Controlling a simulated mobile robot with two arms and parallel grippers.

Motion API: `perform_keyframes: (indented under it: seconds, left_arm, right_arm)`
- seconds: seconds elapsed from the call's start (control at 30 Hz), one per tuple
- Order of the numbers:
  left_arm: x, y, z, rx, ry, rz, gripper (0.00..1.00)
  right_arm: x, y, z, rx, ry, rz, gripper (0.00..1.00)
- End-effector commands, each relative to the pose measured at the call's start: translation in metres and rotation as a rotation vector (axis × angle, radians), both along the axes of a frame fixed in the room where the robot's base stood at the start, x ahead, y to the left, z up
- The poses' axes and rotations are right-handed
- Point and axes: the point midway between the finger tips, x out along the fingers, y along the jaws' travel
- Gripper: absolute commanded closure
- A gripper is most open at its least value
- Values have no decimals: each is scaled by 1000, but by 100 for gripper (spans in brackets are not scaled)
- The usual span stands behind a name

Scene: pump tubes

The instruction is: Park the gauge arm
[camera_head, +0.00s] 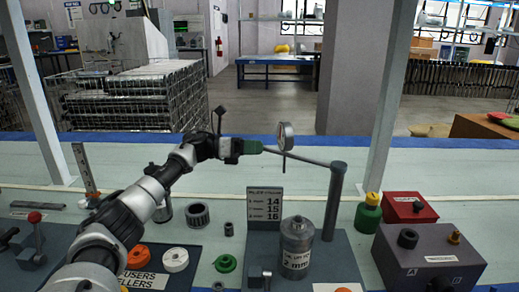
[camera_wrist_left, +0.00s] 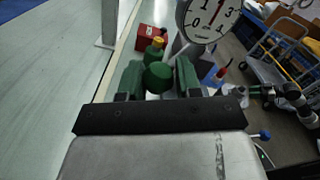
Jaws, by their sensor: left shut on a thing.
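The gauge arm is a grey rod (camera_head: 312,160) reaching left from an upright grey post (camera_head: 333,205). A round dial gauge (camera_head: 285,137) hangs on it; its white face with a red needle (camera_wrist_left: 209,17) shows large in the left wrist view. My left gripper (camera_head: 252,147) is shut on the rod's left end. The left wrist view shows a green knob (camera_wrist_left: 159,77) between its green fingers. The arm points left over the bench, above the plates. My right arm appears small at the right of the left wrist view; its gripper (camera_wrist_left: 254,91) is too small to read.
A steel cylinder (camera_head: 297,246) stands below the rod, in front of a number sign (camera_head: 264,208). A green bottle with a yellow cap (camera_head: 368,213), a red box (camera_head: 409,207) and a grey box (camera_head: 428,258) stand right of the post. The bench's back strip (camera_head: 440,160) is clear.

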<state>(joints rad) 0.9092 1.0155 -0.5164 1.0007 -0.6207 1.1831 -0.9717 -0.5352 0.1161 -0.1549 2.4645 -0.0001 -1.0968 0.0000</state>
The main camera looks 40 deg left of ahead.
Motion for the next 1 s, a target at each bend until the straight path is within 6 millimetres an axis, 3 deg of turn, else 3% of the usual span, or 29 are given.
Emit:
perform_keyframes:
  seconds: [0.37, 0.4, 0.53, 0.87, 1.0]
  left_arm:
    - [2, 3, 7, -4, -15, 16, 100]
    - [2, 3, 7, -4, -15, 16, 62]
    - [1, 2, 6, -3, -14, 13, 44]
    - [1, 2, 3, -2, -7, 10, 44]
    - [-5, 11, 3, -1, -6, 12, 44]
  right_arm:
    - [1, 0, 1, 1, -7, 0, 57]
    - [1, 0, 1, 1, -7, 0, 57]
    - [1, 0, 1, 1, -7, 0, 57]
    - [1, 0, 1, 1, -7, 0, 57]
    - [0, 0, 1, 0, -1, 0, 57]
